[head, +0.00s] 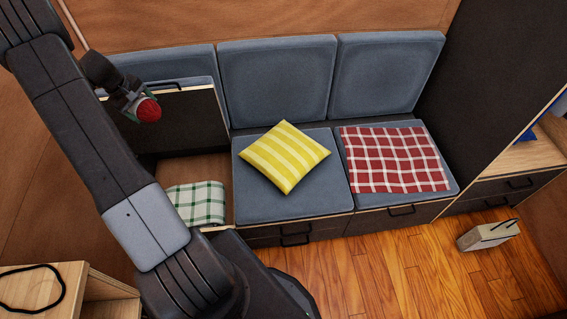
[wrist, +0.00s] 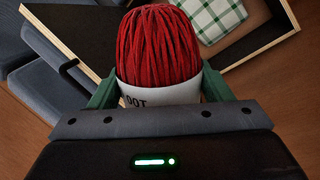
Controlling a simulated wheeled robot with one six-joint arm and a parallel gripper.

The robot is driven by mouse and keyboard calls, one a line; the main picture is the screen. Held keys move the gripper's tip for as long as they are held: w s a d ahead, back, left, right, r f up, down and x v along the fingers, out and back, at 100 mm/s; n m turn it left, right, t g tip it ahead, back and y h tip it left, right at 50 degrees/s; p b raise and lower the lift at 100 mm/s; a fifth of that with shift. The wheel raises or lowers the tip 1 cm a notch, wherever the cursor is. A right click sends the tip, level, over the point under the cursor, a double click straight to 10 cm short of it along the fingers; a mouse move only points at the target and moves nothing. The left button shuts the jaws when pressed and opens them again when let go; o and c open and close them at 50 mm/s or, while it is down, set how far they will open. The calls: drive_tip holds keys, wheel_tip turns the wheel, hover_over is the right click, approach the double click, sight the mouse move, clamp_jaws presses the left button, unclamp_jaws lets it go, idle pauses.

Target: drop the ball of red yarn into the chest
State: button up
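The ball of red yarn (head: 149,110) is held up at the upper left in the head view. In the wrist view the yarn (wrist: 158,48) fills the middle, with a white label band at its base. My gripper (head: 135,103) is shut on it, with green fingers on both sides. The chest (head: 190,166) is the left bench section, with its dark lid (head: 178,120) raised. A green and white checked cloth (head: 196,203) lies inside. The yarn is above the chest's level; its exact position over the opening is hard to tell. The chest's rim (wrist: 268,41) shows behind it in the wrist view.
A yellow striped pillow (head: 285,157) and a red checked cloth (head: 394,159) lie on the closed seats to the right. A pale box-like object (head: 488,235) is on the wooden floor. A wooden surface with a black cord (head: 30,287) is at lower left.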

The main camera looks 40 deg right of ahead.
sight(139, 100)
drive_tip(key=o, duration=0.4)
drive_tip(key=shift+o, duration=0.2)
drive_tip(key=b+v, duration=0.2)
drive_tip(key=v, duration=1.2)
drive_tip(key=shift+f, duration=0.1)
drive_tip(key=p+x, duration=0.2)
drive_tip(key=x, duration=1.1)
drive_tip(key=shift+d+f, duration=0.15)
drive_tip(key=shift+f, duration=0.2)
wheel_tip(139, 100, up, 2)
drive_tip(key=shift+w+r+p, duration=0.1)
drive_tip(key=shift+r+p, duration=0.05)
drive_tip(key=shift+p, duration=0.55)
drive_tip(key=shift+r, duration=0.5)
